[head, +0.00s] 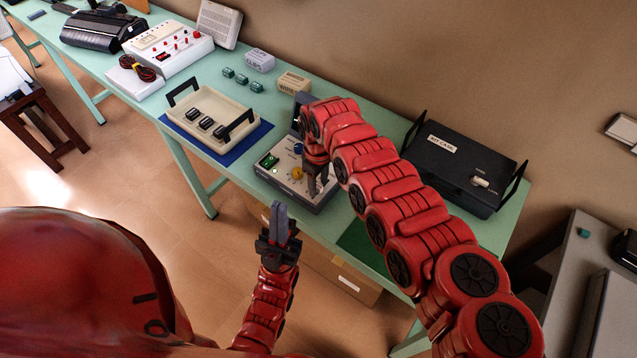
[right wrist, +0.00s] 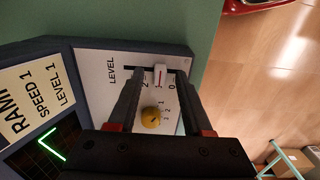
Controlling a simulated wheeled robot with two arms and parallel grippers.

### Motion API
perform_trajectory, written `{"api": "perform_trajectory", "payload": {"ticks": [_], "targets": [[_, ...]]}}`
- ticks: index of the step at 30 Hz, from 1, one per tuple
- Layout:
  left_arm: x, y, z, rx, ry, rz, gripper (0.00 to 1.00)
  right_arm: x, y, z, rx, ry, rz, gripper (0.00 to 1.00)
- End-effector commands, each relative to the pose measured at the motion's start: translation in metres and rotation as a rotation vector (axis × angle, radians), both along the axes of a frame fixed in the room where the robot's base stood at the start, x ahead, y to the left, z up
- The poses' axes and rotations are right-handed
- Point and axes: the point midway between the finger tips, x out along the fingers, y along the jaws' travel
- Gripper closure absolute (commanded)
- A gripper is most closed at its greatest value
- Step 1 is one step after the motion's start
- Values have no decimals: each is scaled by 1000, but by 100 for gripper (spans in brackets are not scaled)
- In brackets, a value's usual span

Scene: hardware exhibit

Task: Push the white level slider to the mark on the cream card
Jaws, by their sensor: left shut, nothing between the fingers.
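In the right wrist view the white level slider (right wrist: 161,75) with a red line sits in its dark slot, between the printed 2 and 0. The cream card (right wrist: 38,92) reads RAMP, SPEED 1, LEVEL 1. My right gripper (right wrist: 160,88) is open, its fingers on either side of the slider; contact cannot be told. In the head view my right gripper (head: 314,186) is over the front right of the grey control box (head: 300,197), where it hides the slider. My left gripper (head: 280,220) is shut and empty, in front of the table.
A yellow knob (right wrist: 152,117) sits beside the slider between the fingers' lines of sight. A tray (head: 184,123) with black handles stands left of the box, and a black case (head: 450,170) stands to the right. Small boxes stand behind.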

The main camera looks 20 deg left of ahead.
Motion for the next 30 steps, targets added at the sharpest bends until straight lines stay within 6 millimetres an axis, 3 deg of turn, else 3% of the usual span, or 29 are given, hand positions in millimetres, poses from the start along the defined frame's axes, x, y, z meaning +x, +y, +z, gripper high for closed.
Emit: {"api": "perform_trajectory", "payload": {"ticks": [8,14,30], "targets": [[0,0,0,0,0,0,100,0,0,0,-1,0,0,50],[0,0,-2,0,0,0,100,1,-1,19,1,1,-1,50],[0,0,-38,0,0,0,100,1,1,148,2,-6,0,50]]}}
